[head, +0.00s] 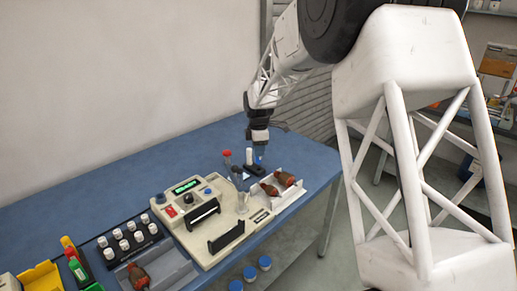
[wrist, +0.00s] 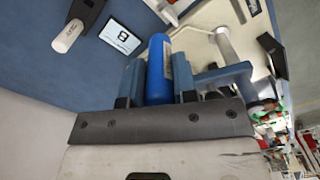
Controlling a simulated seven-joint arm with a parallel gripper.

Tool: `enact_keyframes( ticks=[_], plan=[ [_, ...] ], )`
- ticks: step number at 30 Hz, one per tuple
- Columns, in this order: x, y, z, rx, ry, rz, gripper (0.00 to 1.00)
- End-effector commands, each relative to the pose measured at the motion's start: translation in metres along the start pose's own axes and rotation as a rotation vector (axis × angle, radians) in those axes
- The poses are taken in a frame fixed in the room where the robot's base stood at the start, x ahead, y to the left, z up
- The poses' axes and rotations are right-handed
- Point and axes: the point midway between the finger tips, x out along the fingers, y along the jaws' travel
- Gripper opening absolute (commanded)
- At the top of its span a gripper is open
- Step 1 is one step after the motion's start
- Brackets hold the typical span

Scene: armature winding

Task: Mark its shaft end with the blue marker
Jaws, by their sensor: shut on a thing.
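My gripper (head: 260,150) is above the far right part of the blue table in the head view. It is shut on the blue marker (wrist: 158,72), which stands between the two fingers in the wrist view; its blue end also shows below the gripper in the head view (head: 259,160). Two reddish-brown armatures (head: 270,189) (head: 286,179) lie in the white tray (head: 292,194), just in front of and right of the gripper. Another armature (head: 138,277) lies in a grey cradle (head: 172,268) at the front left. The shaft ends are too small to make out.
A white cylinder (head: 249,156) stands beside the gripper; a red-topped bottle (head: 227,157) is to its left. A beige machine (head: 215,245) with a green display fills the table's middle. Several white-topped pieces (head: 124,244) stand in a dark rack.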

Motion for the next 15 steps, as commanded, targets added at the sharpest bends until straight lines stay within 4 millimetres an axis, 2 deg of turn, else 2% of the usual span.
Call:
enact_keyframes(
  ticks=[15],
  plan=[
    [0.036,0.000,0.000,0.000,0.000,-0.001,0.03]
  ],
)
